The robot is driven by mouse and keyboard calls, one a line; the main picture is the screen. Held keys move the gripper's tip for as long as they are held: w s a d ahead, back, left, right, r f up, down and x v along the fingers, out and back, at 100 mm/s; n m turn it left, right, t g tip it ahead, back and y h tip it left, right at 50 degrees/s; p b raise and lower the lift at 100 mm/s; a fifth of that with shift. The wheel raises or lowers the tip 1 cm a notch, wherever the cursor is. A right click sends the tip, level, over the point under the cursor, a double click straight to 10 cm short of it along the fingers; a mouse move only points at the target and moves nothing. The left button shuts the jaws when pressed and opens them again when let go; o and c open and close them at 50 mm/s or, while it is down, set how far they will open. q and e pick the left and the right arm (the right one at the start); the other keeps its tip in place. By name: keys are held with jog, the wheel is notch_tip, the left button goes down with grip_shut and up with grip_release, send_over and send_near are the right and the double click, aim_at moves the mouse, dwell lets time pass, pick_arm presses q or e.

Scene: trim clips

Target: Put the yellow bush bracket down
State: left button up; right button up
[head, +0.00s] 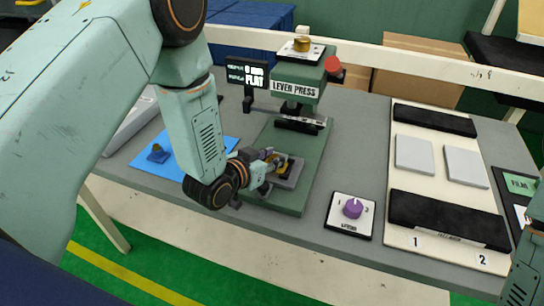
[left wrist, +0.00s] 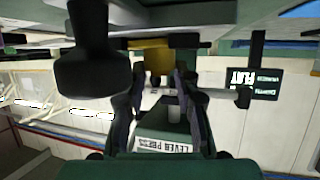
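The yellow bush bracket (head: 281,161) is at the press's lower plate, partly hidden by my left gripper's fingers. My left gripper (head: 269,163) reaches in from the left, low over the plate, with its fingers around the bracket. In the left wrist view, the yellow bracket (left wrist: 158,62) sits between the two fingers (left wrist: 156,88), which appear closed on it. I cannot tell whether its underside touches the plate. The green lever press (head: 300,120) stands upright behind my gripper. My right gripper is out of view; only part of my right arm shows at the right edge.
A blue mat (head: 183,142) with a small blue bracket (head: 157,153) lies left. A purple knob (head: 352,207) stands right of the press. A cream board (head: 402,180) holds grey plates and black strips. A display (head: 247,74) stands beside the press.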

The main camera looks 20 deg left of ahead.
pick_arm(q)
jog(key=o, duration=0.4)
jog(key=shift+d+r, duration=0.1)
jog(key=shift+d, duration=0.1)
jog(key=shift+c, duration=0.2)
jog(key=shift+a, duration=0.1)
